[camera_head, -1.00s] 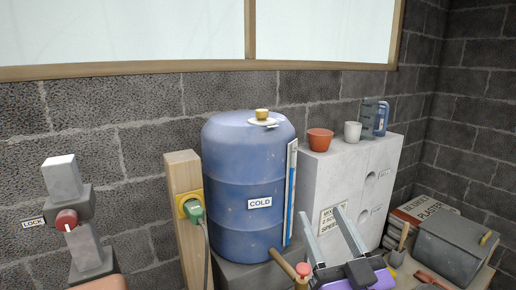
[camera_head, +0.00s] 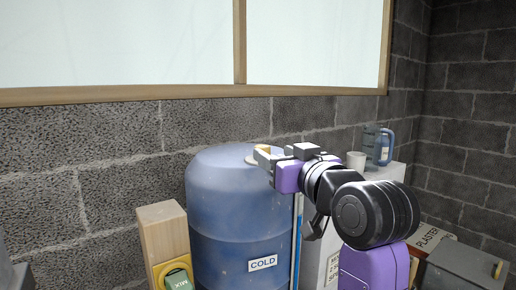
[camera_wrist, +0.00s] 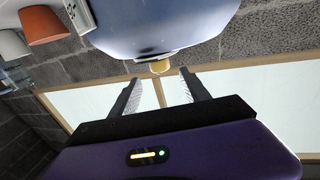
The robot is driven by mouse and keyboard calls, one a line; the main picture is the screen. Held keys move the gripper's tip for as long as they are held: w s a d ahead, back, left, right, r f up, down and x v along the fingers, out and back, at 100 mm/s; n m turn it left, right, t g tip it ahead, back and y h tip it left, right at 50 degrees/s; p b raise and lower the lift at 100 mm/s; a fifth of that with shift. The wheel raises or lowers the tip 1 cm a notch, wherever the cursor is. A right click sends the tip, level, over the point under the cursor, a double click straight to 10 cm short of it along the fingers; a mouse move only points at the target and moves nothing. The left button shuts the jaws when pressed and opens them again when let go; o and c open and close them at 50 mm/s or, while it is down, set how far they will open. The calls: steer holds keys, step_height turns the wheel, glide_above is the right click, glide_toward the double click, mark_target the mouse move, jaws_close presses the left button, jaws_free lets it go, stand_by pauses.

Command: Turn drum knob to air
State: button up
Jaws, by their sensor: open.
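The blue drum (camera_head: 235,215) with a COLD label (camera_head: 263,263) stands against the block wall. A brass-coloured knob (camera_head: 263,148) sits on top of it, on a pale plate, partly hidden by my gripper. The knob also shows in the wrist view (camera_wrist: 160,66), near the drum's edge (camera_wrist: 150,25). My gripper (camera_head: 262,158) is at the drum's top, level with the knob. In the wrist view my open fingers (camera_wrist: 159,78) lie either side of the knob's line, with the knob just beyond their tips. I cannot read any marking on the plate or tell the knob's setting.
A wooden post with a yellow-framed MIX fitting (camera_head: 177,277) stands left of the drum. A white cup (camera_head: 356,160) and a blue jug (camera_head: 379,146) stand on the grey block to the right. A terracotta pot (camera_wrist: 44,25) shows in the wrist view. A window (camera_head: 120,45) is above.

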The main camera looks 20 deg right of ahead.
mark_target(262, 145)
steer(key=shift+f, duration=0.2)
steer(key=shift+w, duration=0.35)
steer(key=w+p, duration=0.1)
steer(key=w, duration=0.3)
steer(key=w+p, duration=0.1)
steer(key=w, duration=0.2)
steer(key=shift+a+p, duration=0.3)
steer(key=shift+a, duration=0.1)
jaws_close()
